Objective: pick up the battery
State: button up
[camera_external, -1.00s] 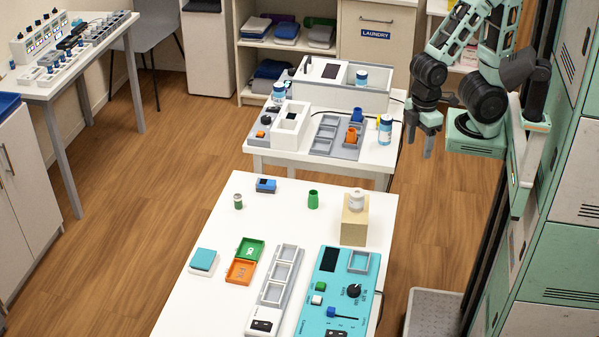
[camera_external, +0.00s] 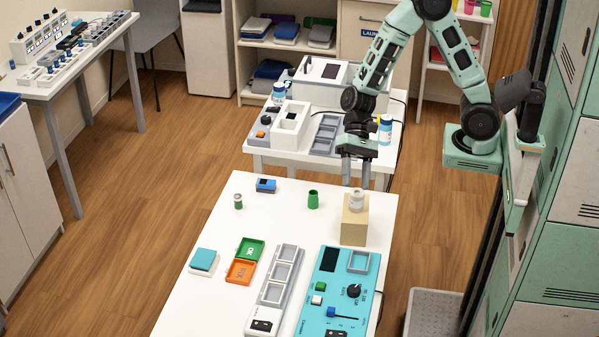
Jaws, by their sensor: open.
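A short white-and-grey cylinder (camera_external: 356,199) stands upright on a wooden block (camera_external: 353,228) at the right back of the near white table. A smaller grey cylinder with some green (camera_external: 238,202) stands at the table's back left. Both are too small in the picture to tell for sure which is the battery. My gripper (camera_external: 356,184) is open, with its fingers pointing down. Its fingertips show just above the cylinder on the block, apart in the picture to either side of its top. I cannot tell whether they touch it. Nothing shows held in the jaws.
A green cup (camera_external: 313,200) and a blue box (camera_external: 266,185) stand left of the block. In front are a turquoise control panel (camera_external: 337,295), a grey tray (camera_external: 278,285) and green and orange trays (camera_external: 241,271). A second table (camera_external: 262,152) with devices stands behind.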

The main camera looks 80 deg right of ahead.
aim_at(234, 209)
jog(key=w+d+f+m+t+b, duration=0.1)
jog(key=w+d+f+m+t, duration=0.3)
jog(key=w, duration=0.4)
jog(key=w+d+f+m+t+b, duration=0.1)
jog(key=w+d+f+m+t, duration=0.2)
jog(key=w+d+f+m, duration=0.2)
jog(key=w+d+f+m+t+b, duration=0.2)
jog(key=w+d+f+m+t, duration=0.2)
jog(key=w+d+m, duration=0.3)
jog(key=shift+w+d+f+m+t+h, duration=0.15)
jog(key=shift+w+f+m, duration=0.1)
jog(key=shift+w+m, duration=0.4)
jog(key=shift+w+a+f+m+t+h, duration=0.1)
jog(key=shift+w+f+m, duration=0.2)
jog(key=shift+w, duration=0.6)
jog(key=shift+w+d+f+m+t+h, duration=0.1)
jog(key=shift+w+f+m+h, duration=0.1)
jog(key=shift+w+m, duration=0.5)
jog(key=shift+w+d+f, duration=0.1)
jog(key=shift+w+f, duration=0.1)
jog(key=shift+w, duration=0.2)
jog(key=p+x, duration=0.2)
jog(key=x, duration=1.5)
jog(key=shift+d+r, duration=0.1)
grip_shut()
